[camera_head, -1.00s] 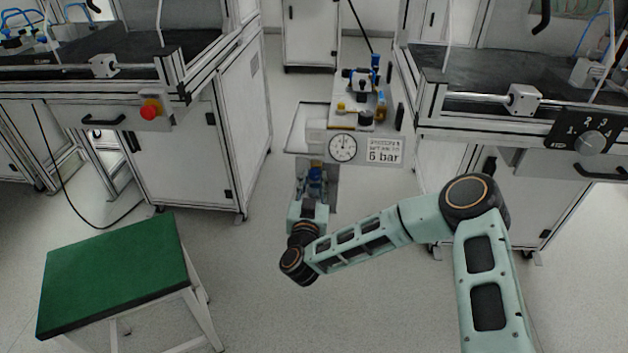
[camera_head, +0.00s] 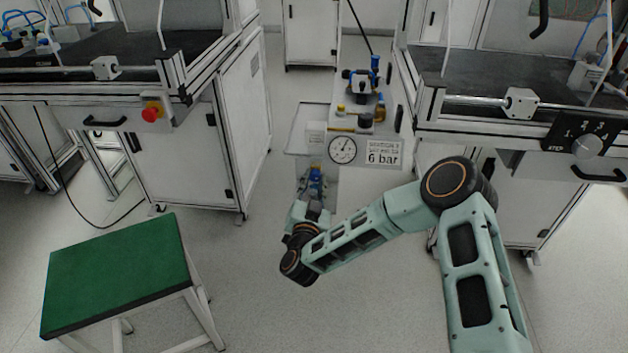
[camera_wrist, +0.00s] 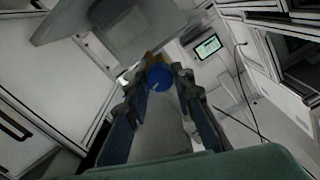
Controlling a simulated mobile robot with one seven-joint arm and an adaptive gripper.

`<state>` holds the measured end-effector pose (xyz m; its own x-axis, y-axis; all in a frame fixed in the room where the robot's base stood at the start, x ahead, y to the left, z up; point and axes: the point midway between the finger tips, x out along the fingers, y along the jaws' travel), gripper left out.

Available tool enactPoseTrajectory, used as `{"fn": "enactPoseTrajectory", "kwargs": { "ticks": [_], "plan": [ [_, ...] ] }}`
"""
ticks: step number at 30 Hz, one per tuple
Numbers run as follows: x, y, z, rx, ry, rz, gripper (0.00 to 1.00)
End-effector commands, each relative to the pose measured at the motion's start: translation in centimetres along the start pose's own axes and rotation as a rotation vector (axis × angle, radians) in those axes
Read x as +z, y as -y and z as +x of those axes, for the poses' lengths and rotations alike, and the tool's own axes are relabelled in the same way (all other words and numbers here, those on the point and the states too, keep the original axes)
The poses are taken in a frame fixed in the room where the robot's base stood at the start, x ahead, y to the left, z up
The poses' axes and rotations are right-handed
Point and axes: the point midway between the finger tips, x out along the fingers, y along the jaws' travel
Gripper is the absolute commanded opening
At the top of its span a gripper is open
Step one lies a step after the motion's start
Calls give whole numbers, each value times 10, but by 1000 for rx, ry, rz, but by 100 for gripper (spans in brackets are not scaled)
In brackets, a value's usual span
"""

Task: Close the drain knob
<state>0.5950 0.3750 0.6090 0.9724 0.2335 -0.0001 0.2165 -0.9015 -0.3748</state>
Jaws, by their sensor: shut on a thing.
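The blue drain knob (camera_wrist: 159,77) shows in the wrist view, between the two fingertips of my gripper (camera_wrist: 160,84). A small yellow-brown part sits just behind the knob. My gripper is shut on the knob, with a finger at each side of it. In the head view my gripper (camera_head: 316,184) is below the gauge panel, and its fingers and the knob are hard to tell apart there. The round white pressure gauge (camera_head: 342,150) is above, with its needle leaning to the upper right. A sign (camera_head: 384,153) beside it reads 6 bar.
A green-topped stool (camera_head: 115,270) stands at the lower left. White cabinets (camera_head: 240,120) flank the gauge stand on the left and right. A selector knob (camera_head: 587,146) is on the right bench and a red button (camera_head: 150,114) on the left one. Open floor lies between.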

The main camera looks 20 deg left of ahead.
Motion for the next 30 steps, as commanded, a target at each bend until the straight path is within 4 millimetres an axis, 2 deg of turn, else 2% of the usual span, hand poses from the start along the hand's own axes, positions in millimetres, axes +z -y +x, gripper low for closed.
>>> {"fn": "enactPoseTrajectory", "kwargs": {
  "ticks": [12, 28, 29, 30],
  "plan": [
    [0, 0, 0, 1, -1, 195, 0],
    [0, 0, 0, 1, 0, 221, 0],
    [0, 0, 0, 1, 0, 221, 26],
    [0, 0, 0, 1, 0, 221, 30]
  ]
}}
